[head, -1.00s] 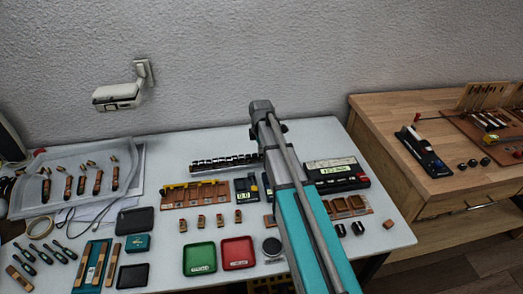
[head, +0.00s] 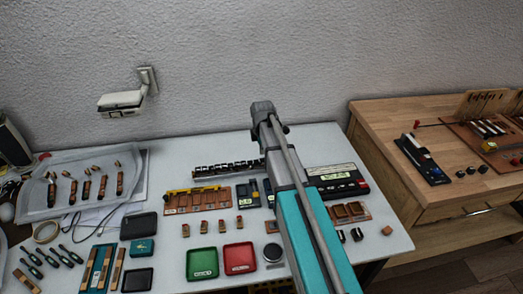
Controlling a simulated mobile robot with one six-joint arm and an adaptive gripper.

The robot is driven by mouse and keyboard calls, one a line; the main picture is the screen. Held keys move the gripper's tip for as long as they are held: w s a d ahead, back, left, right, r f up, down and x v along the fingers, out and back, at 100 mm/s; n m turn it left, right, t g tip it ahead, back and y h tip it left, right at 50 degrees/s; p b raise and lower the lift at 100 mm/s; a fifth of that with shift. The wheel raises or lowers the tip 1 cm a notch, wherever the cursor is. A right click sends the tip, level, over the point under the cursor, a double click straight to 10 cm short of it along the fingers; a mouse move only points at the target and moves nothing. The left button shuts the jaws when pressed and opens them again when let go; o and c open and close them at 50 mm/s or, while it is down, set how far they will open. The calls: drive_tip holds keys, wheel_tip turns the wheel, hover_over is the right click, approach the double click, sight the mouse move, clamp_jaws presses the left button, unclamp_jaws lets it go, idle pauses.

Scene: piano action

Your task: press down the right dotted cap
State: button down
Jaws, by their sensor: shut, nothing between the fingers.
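No dots can be made out on any cap at this size, so I cannot tell which is the right dotted cap. Two small dark pieces (head: 357,234) stand side by side on the white table, just right of my arm. Several dark round knobs (head: 471,170) sit on the wooden bench at the right. My arm rises from the bottom across the middle of the head view, its grey joint against the wall. My gripper's fingers do not show. My arm hides part of the table behind it.
The white table (head: 395,243) holds a green tray (head: 202,264), a red tray (head: 239,258), a black device with a lit display (head: 335,180) and small wooden blocks. A clear tray (head: 40,195) lies at left. A wooden bench (head: 375,125) stands at right.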

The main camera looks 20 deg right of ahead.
sight(263, 161)
wheel_tip(263, 161, up, 11)
drive_tip(key=p, duration=1)
idle(0.3)
drive_tip(key=shift+s+r+g+p, duration=0.15)
drive_tip(key=shift+s+g+p, duration=0.15)
drive_tip(key=shift+s, duration=0.35)
drive_tip(key=shift+d, duration=0.1)
wheel_tip(263, 161, down, 14)
drive_tip(key=b, duration=1.4)
idle(0.6)
